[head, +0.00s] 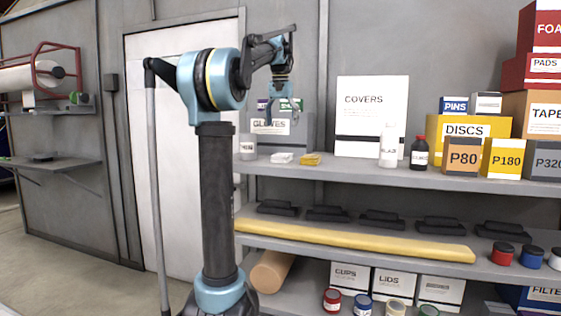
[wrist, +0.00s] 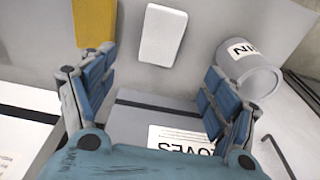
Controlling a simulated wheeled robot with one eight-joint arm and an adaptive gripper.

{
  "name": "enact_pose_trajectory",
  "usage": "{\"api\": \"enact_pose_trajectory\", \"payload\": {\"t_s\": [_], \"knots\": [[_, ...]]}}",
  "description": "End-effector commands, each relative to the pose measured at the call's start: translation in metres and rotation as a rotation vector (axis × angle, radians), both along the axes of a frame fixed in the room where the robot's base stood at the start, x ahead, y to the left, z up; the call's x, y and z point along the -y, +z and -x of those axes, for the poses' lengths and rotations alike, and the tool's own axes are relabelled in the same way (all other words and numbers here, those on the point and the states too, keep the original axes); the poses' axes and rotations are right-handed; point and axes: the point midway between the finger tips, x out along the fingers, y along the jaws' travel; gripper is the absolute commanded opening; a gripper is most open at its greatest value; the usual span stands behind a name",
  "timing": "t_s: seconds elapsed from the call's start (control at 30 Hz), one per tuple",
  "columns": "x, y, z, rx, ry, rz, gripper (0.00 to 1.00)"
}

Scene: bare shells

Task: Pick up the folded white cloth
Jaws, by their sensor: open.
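The folded white cloth (head: 282,158) lies flat on the upper shelf, in front of the gloves box and left of a folded yellow cloth (head: 310,160). In the wrist view the white cloth (wrist: 162,34) is at top centre, beyond the fingertips, with the yellow cloth (wrist: 95,22) to its left. My gripper (wrist: 160,65) is open and empty, its blue-padded fingers spread wide. In the head view my gripper (head: 282,98) hangs in front of or above the gloves box, higher than the cloth and apart from it.
The grey gloves box (wrist: 125,120) lies below my fingers in the wrist view. A grey can (wrist: 248,68) stands right of the white cloth there. A white covers box (head: 371,117), bottles and several sanding boxes fill the shelf's right side.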

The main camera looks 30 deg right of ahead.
Motion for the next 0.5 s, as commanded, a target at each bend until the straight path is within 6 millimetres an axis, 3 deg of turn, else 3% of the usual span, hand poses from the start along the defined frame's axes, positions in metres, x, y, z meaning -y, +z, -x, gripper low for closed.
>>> {"api": "enact_pose_trajectory", "payload": {"t_s": [0.3,0.5], "knots": [[0.004,-0.054,-0.004,0.000,0.001,0.000,0.80],[0.006,-0.076,-0.006,0.000,0.001,0.000,0.80]]}}
